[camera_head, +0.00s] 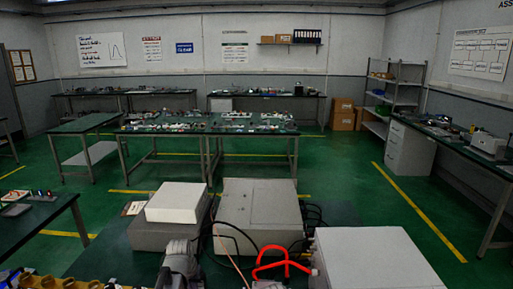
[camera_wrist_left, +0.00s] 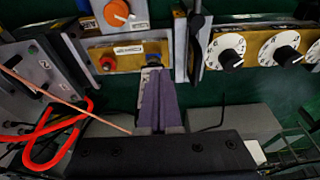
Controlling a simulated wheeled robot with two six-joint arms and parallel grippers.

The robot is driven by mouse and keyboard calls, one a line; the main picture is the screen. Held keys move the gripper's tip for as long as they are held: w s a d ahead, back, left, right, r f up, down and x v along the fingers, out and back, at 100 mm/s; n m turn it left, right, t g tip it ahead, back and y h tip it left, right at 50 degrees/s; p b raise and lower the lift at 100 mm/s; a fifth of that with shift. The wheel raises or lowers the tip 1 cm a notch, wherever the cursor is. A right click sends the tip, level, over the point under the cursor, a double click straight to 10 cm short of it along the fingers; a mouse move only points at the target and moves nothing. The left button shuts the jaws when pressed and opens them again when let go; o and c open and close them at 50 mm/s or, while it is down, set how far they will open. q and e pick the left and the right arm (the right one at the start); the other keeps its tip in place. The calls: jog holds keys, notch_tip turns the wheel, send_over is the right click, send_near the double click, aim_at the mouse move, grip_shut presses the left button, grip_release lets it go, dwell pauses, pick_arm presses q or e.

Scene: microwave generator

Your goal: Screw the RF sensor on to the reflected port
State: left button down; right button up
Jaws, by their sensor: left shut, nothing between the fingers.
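My left gripper (camera_wrist_left: 154,76) points away from the wrist camera, its two purplish fingers together and nothing between them. Its tips are close to a brass-coloured panel (camera_wrist_left: 128,55) with a red button and a small white label. I cannot pick out the RF sensor or the reflected port for certain in either view. In the head view a grey arm part of mine (camera_head: 181,262) stands at the bottom, and its fingertips are not discernible. My right gripper is not in view.
Dial knobs (camera_wrist_left: 231,51) line the panel at right, and an orange knob (camera_wrist_left: 117,12) is above. A red looped cable (camera_wrist_left: 50,138) and a thin copper-coloured line lie at left. White-topped boxes (camera_head: 180,202) and a grey cabinet (camera_head: 260,205) stand ahead, with black cables between them.

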pick_arm(q)
jog(key=shift+d+r+p, duration=0.25)
jog(key=shift+d+r, duration=0.05)
jog(key=shift+d, duration=0.35)
jog(key=shift+d+r+p, duration=0.25)
jog(key=shift+d+r, duration=0.05)
jog(key=shift+d, duration=0.3)
jog(key=b+x, duration=0.2)
jog(key=s+b+x, duration=0.1)
jog(key=b+x, duration=0.1)
jog(key=b, duration=0.1)
jog(key=b+x, duration=0.2)
jog(key=x, duration=0.1)
jog(key=shift+s+f, duration=0.25)
jog(key=shift+s, duration=0.05)
jog(key=shift+r, duration=0.1)
jog(key=shift+w+a, duration=0.15)
jog(key=shift+w, duration=0.1)
